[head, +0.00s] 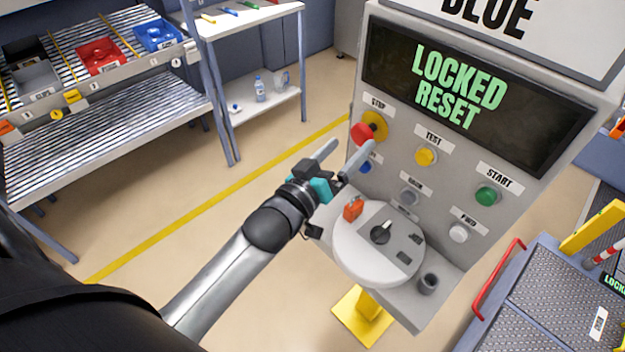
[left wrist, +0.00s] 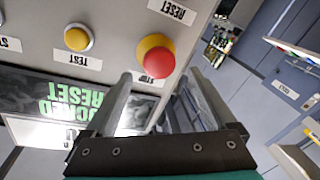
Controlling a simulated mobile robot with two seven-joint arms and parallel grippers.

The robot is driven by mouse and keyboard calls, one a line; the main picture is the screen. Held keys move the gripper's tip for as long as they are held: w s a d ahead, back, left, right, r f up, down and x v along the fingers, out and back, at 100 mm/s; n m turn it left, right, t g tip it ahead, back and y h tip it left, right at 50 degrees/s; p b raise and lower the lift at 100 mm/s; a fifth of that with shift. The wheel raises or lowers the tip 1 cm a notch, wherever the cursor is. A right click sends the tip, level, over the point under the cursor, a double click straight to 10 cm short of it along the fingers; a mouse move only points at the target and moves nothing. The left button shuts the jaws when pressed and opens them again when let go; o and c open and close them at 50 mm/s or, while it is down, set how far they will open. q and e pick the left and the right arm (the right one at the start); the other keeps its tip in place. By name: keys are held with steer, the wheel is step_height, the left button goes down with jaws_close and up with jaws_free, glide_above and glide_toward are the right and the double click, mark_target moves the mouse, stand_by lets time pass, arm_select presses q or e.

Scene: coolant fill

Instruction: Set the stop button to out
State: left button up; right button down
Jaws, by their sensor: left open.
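The red stop button (head: 363,133) sits on a yellow round base below the STOP label at the upper left of the grey panel. In the left wrist view the red button (left wrist: 158,62) shows upside down, just beyond and between my fingertips. My left gripper (head: 346,150) is open and empty, with its two fingers pointing toward the button. In the head view one fingertip overlaps the area just below the button; I cannot tell whether it touches. Whether the button is pressed in or out is hard to tell. My right gripper is not in view.
The panel display (head: 462,85) reads LOCKED RESET. A blue button (head: 366,167) lies just below stop, partly hidden by my finger. The yellow test button (head: 425,156) and green start button (head: 487,196) are to the right. A round dial plate (head: 350,262) juts out below.

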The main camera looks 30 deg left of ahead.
arm_select(q)
steer(key=s+a, duration=0.2)
steer(key=s, duration=0.9)
steer(key=shift+s+b, duration=0.25)
steer(key=shift+b, duration=0.2)
steer(key=s+a+f+m+g+y+b, duration=0.1)
steer(key=s+f+g+b, duration=0.15)
steer(key=f, duration=1.05)
steer(key=s+f+g+y+b, duration=0.1)
steer(key=s+f+g+b, duration=0.15)
steer(key=f, duration=1.05)
steer(key=s+a+f+m+g+b, duration=0.1)
steer(key=s+f+g+b, duration=0.15)
steer(key=f, duration=1.05)
steer(key=s+f+m+g+y+b, duration=0.1)
steer(key=s+f+m+g+b, duration=0.3)
steer(key=s+f, duration=1.8)
steer(key=d+f+g+b, duration=0.1)
steer(key=g, duration=0.4)
steer(key=shift+s+f, duration=0.25)
steer(key=shift+s, duration=0.05)
steer(key=shift+a, duration=0.1)
